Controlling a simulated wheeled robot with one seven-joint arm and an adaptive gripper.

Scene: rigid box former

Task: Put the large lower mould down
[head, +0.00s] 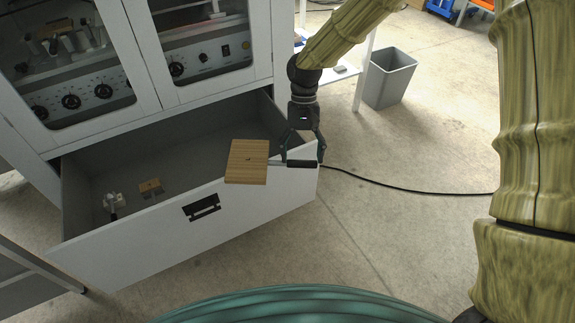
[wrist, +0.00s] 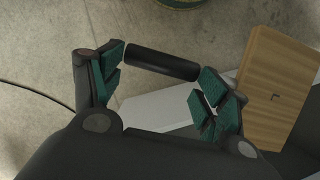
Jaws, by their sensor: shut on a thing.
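The large lower mould (head: 246,162) is a flat, light-brown wooden block on a thin metal rod with a black handle (head: 303,164). My gripper (head: 302,161) is shut on the black handle, above the right part of the open drawer's front wall. In the wrist view, the handle (wrist: 162,62) spans between the green finger pads of my gripper (wrist: 162,66), and the wooden block (wrist: 275,90) is at the right. The block appears held in the air; its exact height over the drawer cannot be told. The rod is mostly hidden by a finger in the wrist view.
The grey drawer (head: 130,233) is pulled out below a cabinet with glass doors (head: 190,45). Inside are a small wooden-topped piece (head: 150,187) and a metal fitting (head: 114,202) at the left; its middle is clear. A grey bin (head: 388,78) and a black cable (head: 400,188) are on the floor.

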